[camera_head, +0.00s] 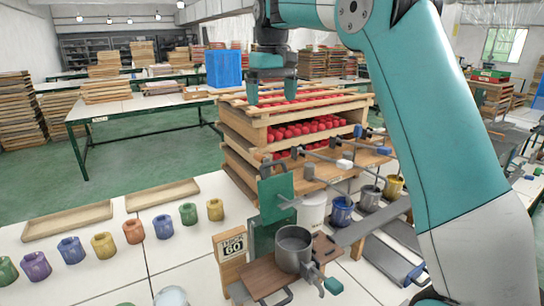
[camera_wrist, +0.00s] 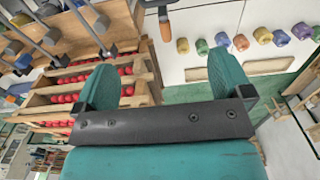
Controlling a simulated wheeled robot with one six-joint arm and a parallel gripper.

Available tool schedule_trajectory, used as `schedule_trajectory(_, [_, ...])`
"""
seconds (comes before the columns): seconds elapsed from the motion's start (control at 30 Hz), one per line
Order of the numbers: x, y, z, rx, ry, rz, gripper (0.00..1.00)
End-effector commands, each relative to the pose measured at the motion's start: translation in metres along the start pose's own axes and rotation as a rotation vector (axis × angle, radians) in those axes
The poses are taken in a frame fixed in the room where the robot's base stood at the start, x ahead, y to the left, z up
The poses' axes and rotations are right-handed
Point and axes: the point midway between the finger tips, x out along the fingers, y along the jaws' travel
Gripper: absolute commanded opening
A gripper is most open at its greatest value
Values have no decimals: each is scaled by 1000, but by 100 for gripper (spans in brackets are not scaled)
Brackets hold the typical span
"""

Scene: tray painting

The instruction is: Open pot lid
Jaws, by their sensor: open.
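My gripper (camera_head: 271,98) is open and empty, pointing down above the wooden tray stack in the head view. Its two green fingers also show spread apart in the wrist view (camera_wrist: 165,70). A grey metal pot (camera_head: 294,250) stands at the front of the work station, well below and apart from my gripper. An upright green plate (camera_head: 277,197) stands just behind it. A white pot (camera_head: 313,210), a blue pot (camera_head: 342,210), a grey pot (camera_head: 370,199) and a yellow pot (camera_head: 393,188) stand in a row behind. I cannot tell which part is the pot lid.
The wooden tray stack (camera_head: 245,148) holds red pieces. Several coloured cups (camera_head: 134,231) line the white table, with empty wooden trays (camera_head: 68,221) behind them. Rods with clamps (camera_head: 335,160) reach over the pots. A wooden "60" sign (camera_head: 232,246) stands beside the front pot.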

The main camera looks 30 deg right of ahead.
Motion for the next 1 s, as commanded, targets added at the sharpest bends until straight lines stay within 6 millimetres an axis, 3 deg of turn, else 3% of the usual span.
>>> schedule_trajectory(0.17, [22, 1, 0, 2, -4, 0, 97])
schedule_trajectory(0.7, [139, 0, 1, 0, -4, 0, 97])
schedule_trajectory(1.0, [169, 0, 0, 0, 1, 0, 97])
